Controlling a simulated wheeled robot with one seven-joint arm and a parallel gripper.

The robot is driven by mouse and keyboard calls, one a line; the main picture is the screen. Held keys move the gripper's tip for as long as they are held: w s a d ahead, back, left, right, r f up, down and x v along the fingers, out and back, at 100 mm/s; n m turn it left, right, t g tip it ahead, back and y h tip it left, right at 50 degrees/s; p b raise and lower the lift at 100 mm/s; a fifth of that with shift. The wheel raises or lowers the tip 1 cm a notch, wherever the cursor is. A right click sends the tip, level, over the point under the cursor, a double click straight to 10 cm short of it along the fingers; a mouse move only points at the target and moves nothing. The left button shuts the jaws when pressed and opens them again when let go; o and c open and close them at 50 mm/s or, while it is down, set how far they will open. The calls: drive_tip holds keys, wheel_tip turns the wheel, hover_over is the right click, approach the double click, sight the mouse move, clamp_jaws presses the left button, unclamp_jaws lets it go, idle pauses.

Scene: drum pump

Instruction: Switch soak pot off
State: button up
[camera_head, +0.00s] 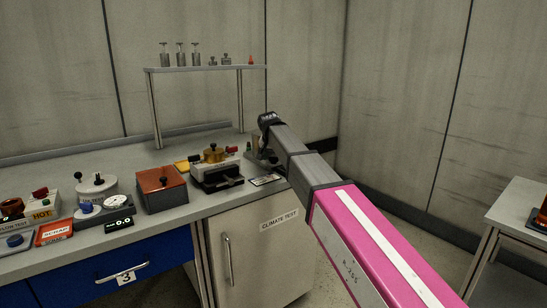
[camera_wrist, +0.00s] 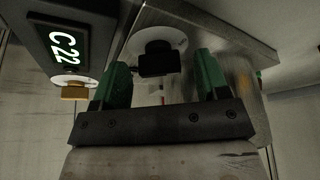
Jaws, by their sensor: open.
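The soak pot appears to be the metal unit in the wrist view (camera_wrist: 243,75), with a dark panel whose display (camera_wrist: 66,48) reads "C 22". A black knob (camera_wrist: 157,60) on a white round dial sits on its face, and a brass-coloured knob (camera_wrist: 74,92) on a white disc sits below the display. My gripper (camera_wrist: 160,80) is open, its green fingers on either side of the black knob in the picture. I cannot tell whether they touch it. In the head view my arm hides most of the pot and the gripper at the bench's right end.
A brass-topped device (camera_head: 214,154) and a brown box (camera_head: 161,188) stand left of my arm on the bench. A flat card (camera_head: 265,180) lies at the front edge. A shelf (camera_head: 205,69) with small weights stands behind. Another table (camera_head: 515,207) is at far right.

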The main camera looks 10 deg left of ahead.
drive_tip(key=c, duration=0.9)
drive_tip(key=shift+n+y, duration=0.3)
drive_tip(key=shift+n, duration=0.5)
drive_tip(key=o, duration=0.9)
drive_tip(key=v, duration=1)
drive_tip(key=shift+s+r, duration=0.25)
drive_tip(key=shift+r, duration=0.05)
